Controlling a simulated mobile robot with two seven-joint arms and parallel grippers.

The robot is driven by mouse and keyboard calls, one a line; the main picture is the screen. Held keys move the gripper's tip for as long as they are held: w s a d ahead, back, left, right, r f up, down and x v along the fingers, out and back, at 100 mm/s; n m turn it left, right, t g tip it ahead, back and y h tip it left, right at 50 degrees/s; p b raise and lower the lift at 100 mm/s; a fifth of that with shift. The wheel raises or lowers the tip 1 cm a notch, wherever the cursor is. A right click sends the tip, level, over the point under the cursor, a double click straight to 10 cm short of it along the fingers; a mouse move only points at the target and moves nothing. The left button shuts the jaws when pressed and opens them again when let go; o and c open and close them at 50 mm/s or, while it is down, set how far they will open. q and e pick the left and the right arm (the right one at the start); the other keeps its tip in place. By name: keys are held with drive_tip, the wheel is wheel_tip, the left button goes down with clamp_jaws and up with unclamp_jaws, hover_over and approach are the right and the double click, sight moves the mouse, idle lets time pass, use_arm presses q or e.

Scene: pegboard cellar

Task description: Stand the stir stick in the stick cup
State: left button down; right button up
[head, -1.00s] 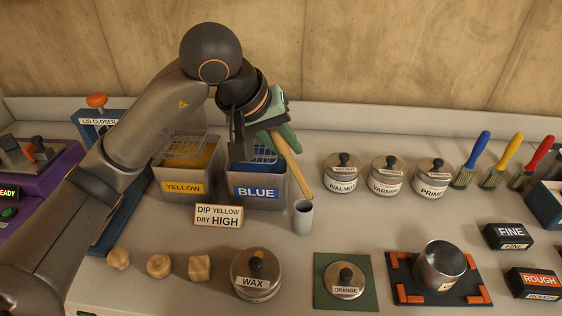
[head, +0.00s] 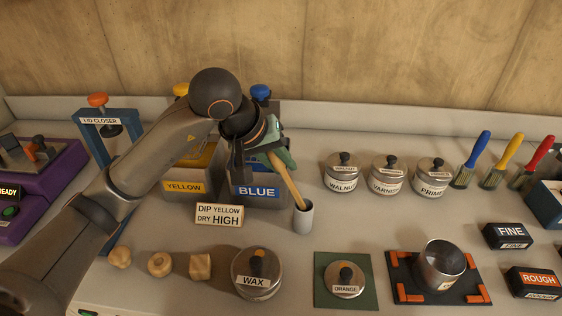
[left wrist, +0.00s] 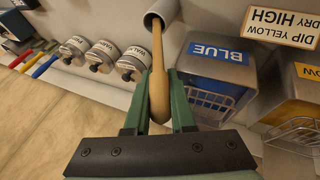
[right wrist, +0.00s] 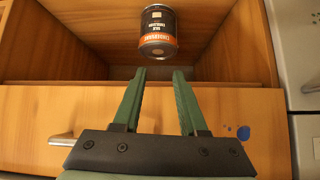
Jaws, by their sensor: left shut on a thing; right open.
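The wooden stir stick (head: 289,183) is held in my left gripper (head: 274,151) and slants down to the right. Its lower end is at the mouth of the grey stick cup (head: 303,219) and appears to be inside the rim; how deep is hidden. In the left wrist view the green fingers (left wrist: 158,100) are shut on the stick's thick end (left wrist: 159,97), and the thin end runs into the cup (left wrist: 161,13). The cup stands upright on the bench. My right gripper (right wrist: 157,72) is open and empty, in front of a wooden compartment.
The yellow bin (head: 184,188) and blue bin (head: 257,192) stand left of the cup, behind the dip sign (head: 219,215). Lidded tins, including walnut (head: 341,174), stand to the right. The wax tin (head: 256,275) is in front. A can (right wrist: 158,32) sits in the compartment.

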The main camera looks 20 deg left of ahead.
use_arm(q)
drive_tip(key=shift+f+b, duration=0.45)
drive_tip(key=shift+f, duration=0.05)
drive_tip(key=c, duration=0.8)
unclamp_jaws()
drive_tip(key=shift+o, duration=0.2)
drive_tip(key=shift+r, duration=0.1)
wheel_tip(320, 180, up, 2)
drive_tip(key=shift+s+a+p, duration=0.1)
drive_tip(key=shift+s+p, duration=0.05)
drive_tip(key=shift+p, duration=0.7)
drive_tip(key=v, duration=1.1)
drive_tip(key=shift+s, duration=0.15)
